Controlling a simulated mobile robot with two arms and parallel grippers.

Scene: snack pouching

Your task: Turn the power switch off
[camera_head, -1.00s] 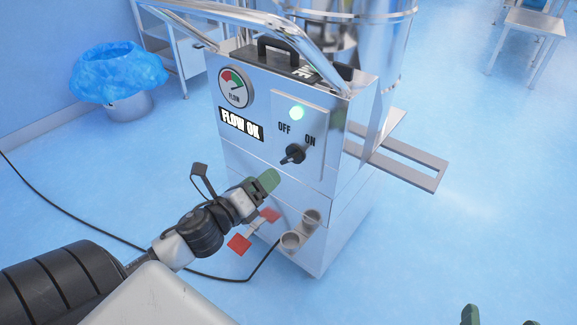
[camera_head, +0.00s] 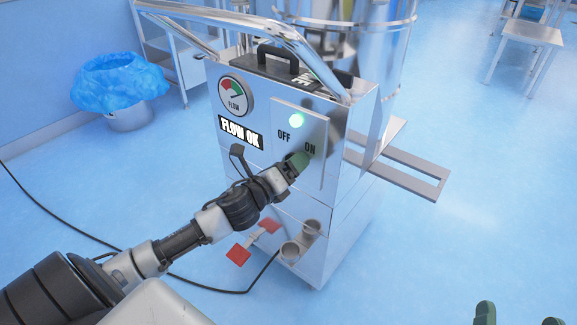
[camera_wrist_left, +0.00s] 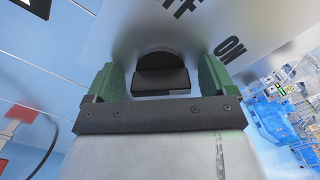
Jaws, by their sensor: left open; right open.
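The power switch is a dark rotary knob on the steel machine's front panel (camera_head: 315,128), below the OFF and ON labels. In the head view it is hidden behind my left gripper (camera_head: 299,161). The left wrist view shows the knob (camera_wrist_left: 161,78) between the two green fingers of my open left gripper (camera_wrist_left: 162,80). I cannot tell whether the fingers touch it.
Red tabs (camera_head: 238,254) and round sockets (camera_head: 291,252) are low down. A black cable (camera_head: 75,238) runs over the floor. A bin with a blue liner (camera_head: 118,82) stands back left.

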